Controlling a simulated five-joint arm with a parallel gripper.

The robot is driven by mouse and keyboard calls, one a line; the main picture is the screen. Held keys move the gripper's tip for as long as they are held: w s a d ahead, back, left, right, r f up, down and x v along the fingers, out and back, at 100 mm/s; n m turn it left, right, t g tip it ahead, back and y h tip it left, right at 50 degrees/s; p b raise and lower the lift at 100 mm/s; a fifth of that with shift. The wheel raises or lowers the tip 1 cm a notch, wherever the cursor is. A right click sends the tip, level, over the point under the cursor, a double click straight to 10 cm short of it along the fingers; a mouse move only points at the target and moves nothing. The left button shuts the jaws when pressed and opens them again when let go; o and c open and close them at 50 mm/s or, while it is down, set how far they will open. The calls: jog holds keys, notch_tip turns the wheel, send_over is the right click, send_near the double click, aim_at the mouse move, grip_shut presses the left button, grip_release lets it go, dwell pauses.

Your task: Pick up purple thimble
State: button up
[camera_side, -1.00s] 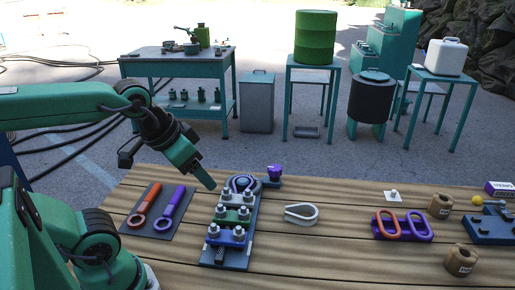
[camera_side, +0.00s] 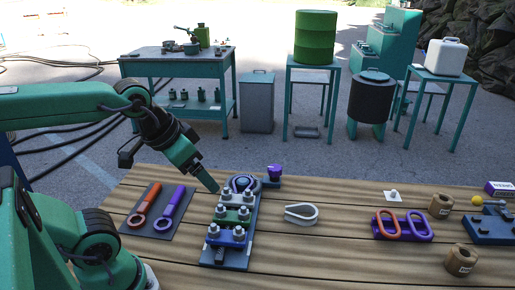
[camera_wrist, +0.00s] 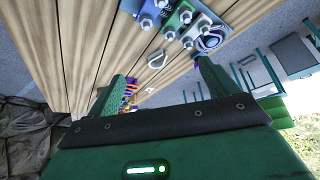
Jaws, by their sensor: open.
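The purple thimble (camera_side: 275,171) appears to be the small purple piece standing on a blue block behind the clamp board in the side view. In the wrist view a bit of purple (camera_wrist: 196,61) shows by the right finger, mostly hidden. My gripper (camera_side: 214,188) is above the left side of the clamp board, left of the purple piece and apart from it. In the wrist view my gripper (camera_wrist: 163,72) has its two fingers spread with nothing between them.
The clamp board (camera_side: 225,258) with bolted clamps stands near my gripper. A silver thimble (camera_side: 300,214) lies right of it. Orange and purple eye pieces lie on a dark mat (camera_side: 131,222) at left. Orange and purple links (camera_side: 402,225) lie at right.

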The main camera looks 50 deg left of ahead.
jog(key=shift+w, duration=0.1)
jog(key=n+g, duration=0.5)
jog(key=n, duration=0.1)
send_over(251, 187)
jog(key=a, duration=0.3)
jog(key=f, duration=1.4)
jog(key=shift+s+f, duration=0.3)
jog(key=shift+s, duration=0.1)
jog(key=shift+w+a+f+g, duration=0.15)
jog(key=shift+a+f+g, duration=0.15)
jog(key=shift+f, duration=1.45)
